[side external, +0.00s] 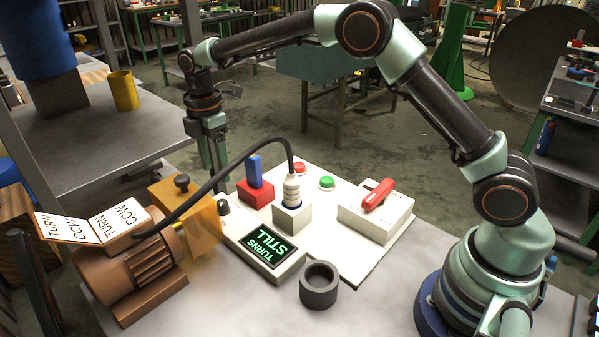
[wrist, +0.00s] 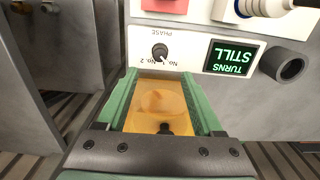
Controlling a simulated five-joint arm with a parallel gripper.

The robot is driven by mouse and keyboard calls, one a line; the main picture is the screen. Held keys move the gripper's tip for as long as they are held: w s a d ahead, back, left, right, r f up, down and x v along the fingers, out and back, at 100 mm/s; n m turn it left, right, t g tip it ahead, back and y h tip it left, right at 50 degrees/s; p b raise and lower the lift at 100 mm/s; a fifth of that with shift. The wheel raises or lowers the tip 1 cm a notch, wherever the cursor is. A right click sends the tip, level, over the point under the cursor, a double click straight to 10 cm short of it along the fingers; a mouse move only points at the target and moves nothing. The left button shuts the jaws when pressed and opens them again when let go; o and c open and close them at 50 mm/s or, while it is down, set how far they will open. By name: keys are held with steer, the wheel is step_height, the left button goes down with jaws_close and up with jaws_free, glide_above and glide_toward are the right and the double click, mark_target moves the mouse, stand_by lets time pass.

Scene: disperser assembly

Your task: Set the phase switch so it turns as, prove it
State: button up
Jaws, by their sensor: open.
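The phase switch, a small black knob (wrist: 160,52) on a white panel marked PHASE, No.1 and No.2, shows in the wrist view; I cannot tell which mark it points to. In the side view the knob (side external: 223,207) is at the panel's left end. The display (side external: 268,247) reads TURNS STILL. The brown motor (side external: 140,270) carries a sign (side external: 112,221) reading TURN CCW. My gripper (side external: 219,186) is open, pointing down behind the orange guard (side external: 200,228). In the wrist view the orange guard (wrist: 158,100) with its black knob (wrist: 165,128) appears between the jaws; contact is unclear.
A plug (side external: 292,190) with a black cable arching to the motor stands in a white socket block. A blue lever (side external: 254,170) on a red base, red and green buttons (side external: 327,182), and a red rotary handle (side external: 377,195) are on the board. A grey ring (side external: 319,285) stands in front.

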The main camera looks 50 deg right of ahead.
mark_target(222, 202)
step_height(222, 202, down, 9)
steer(key=shift+f, duration=0.15)
stand_by(0.4)
jaws_close()
